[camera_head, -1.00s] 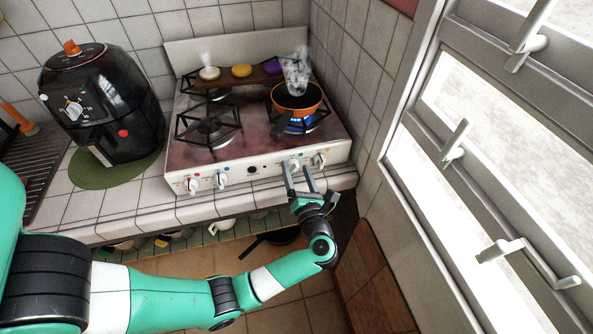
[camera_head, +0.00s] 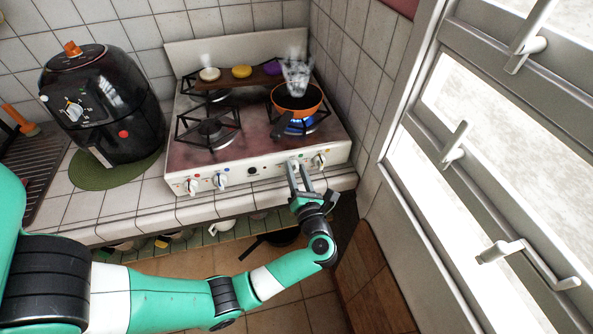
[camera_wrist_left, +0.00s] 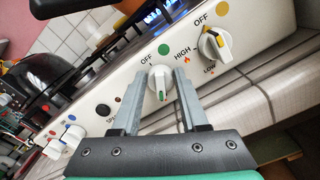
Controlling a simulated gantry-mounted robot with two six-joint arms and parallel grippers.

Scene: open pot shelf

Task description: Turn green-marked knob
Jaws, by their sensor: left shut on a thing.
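The green-marked knob (camera_wrist_left: 158,84) is a white dial on the stove's front panel, below a green dot (camera_wrist_left: 165,49). Its green pointer stripe faces down in the left wrist view. In the head view the knob (camera_head: 293,164) is partly hidden by my fingers. My left gripper (camera_head: 298,168) reaches up from below in front of the panel. In the left wrist view the fingers of the gripper (camera_wrist_left: 159,80) are shut on the knob, one on each side. My right gripper is not in view.
A yellow-marked knob (camera_wrist_left: 214,44) sits close to the right. Red-marked and blue-marked knobs (camera_head: 221,180) are at the left. A steaming orange pot (camera_head: 309,101) stands over a blue flame (camera_head: 304,124). A black air fryer (camera_head: 120,110) stands left of the stove.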

